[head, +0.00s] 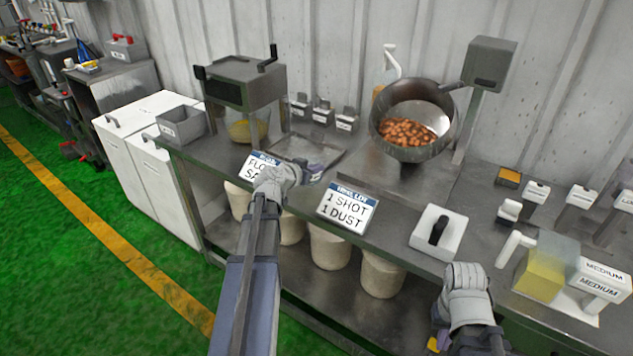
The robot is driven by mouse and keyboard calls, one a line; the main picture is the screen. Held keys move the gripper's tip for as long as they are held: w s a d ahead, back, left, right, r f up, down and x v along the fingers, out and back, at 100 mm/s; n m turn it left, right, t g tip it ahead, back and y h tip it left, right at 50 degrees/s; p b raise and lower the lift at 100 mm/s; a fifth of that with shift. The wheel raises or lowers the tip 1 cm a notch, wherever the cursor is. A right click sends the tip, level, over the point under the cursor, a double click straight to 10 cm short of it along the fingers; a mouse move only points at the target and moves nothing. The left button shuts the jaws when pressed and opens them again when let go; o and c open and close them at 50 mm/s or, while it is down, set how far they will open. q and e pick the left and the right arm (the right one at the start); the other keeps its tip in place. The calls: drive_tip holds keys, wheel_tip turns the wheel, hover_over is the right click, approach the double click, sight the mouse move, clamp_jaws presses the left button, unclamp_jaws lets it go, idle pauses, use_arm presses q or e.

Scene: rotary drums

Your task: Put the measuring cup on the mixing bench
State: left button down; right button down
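A clear, boxy cup with a white handle and yellow contents (541,272) stands at the right on the metal bench (400,205). It may be the measuring cup, but I cannot be sure. My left gripper (283,179) is over the bench's front edge, beside the left sign. The opening of both grippers is hidden.
A tilted drum (417,92) holds brown pieces. Signs (347,208) stand along the front edge. A machine with a clear lower part (240,82) stands at left. Several white tubs (329,246) are below.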

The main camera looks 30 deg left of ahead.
sight(315, 177)
use_arm(q)
drive_tip(key=shift+f+b, duration=1.7)
drive_tip(key=shift+f, duration=0.1)
drive_tip(key=shift+f, duration=0.15)
drive_tip(key=c, duration=1.1)
unclamp_jaws()
drive_tip(key=shift+s+r, duration=0.15)
drive_tip(key=shift+r, duration=0.15)
drive_tip(key=p+v, duration=0.4)
drive_tip(key=v, duration=0.7)
drive_tip(key=shift+s+p, duration=0.35)
